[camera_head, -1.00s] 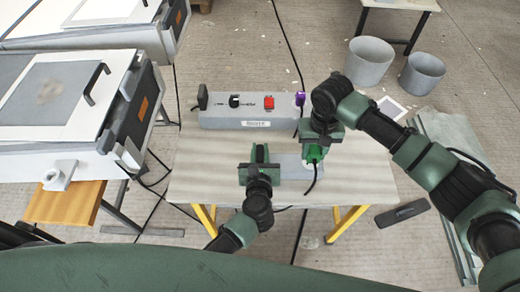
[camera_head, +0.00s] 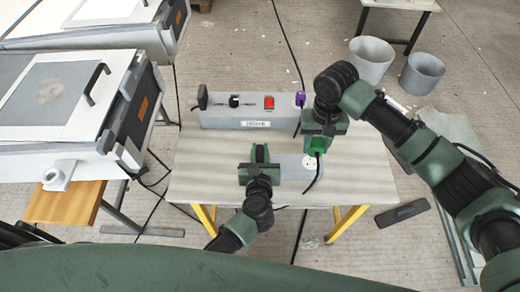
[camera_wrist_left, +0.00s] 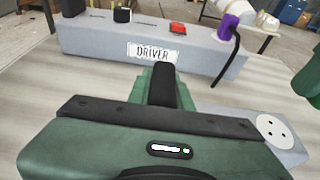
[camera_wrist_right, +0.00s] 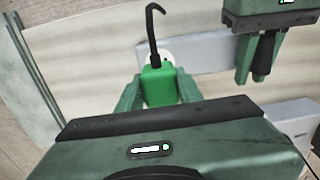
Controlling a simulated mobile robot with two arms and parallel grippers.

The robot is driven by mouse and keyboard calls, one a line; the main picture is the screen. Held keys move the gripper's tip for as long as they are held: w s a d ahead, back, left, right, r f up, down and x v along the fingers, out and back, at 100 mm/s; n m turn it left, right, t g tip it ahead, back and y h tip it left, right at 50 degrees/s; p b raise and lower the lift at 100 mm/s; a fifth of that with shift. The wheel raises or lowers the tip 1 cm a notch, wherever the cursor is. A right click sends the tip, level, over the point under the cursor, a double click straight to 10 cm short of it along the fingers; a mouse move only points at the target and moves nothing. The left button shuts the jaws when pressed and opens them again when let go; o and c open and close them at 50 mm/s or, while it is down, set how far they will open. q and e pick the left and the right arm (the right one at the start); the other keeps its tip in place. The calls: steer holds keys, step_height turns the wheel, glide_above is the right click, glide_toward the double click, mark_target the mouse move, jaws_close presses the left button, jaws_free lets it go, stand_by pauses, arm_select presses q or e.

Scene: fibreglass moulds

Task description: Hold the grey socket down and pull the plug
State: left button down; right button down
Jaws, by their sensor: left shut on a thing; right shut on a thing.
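The grey socket (camera_head: 290,170) is a low block on the table, with a white round outlet (camera_head: 311,162) at its right end. The outlet's bare holes show in the left wrist view (camera_wrist_left: 274,131). My left gripper (camera_head: 260,153) is shut on the left part of the grey socket; its grip is partly hidden. My right gripper (camera_head: 318,143) is shut on the green plug (camera_head: 317,147) with its black cable. The plug is apart from the outlet, above and just beyond it. In the right wrist view the plug (camera_wrist_right: 160,86) sits between the fingers.
A long grey box labelled DRIVER (camera_head: 215,120) stands at the table's back, with a red switch (camera_head: 269,102) and a purple plug (camera_head: 299,97). The wooden table (camera_head: 360,180) is clear on the right. Two grey buckets (camera_head: 371,60) stand on the floor beyond.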

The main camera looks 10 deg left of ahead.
mark_target(317, 142)
steer(key=shift+r, duration=0.1)
steer(key=shift+r, duration=2.4)
arm_select(q)
steer(key=c, duration=1.2)
jaws_free()
steer(key=v, duration=1.2)
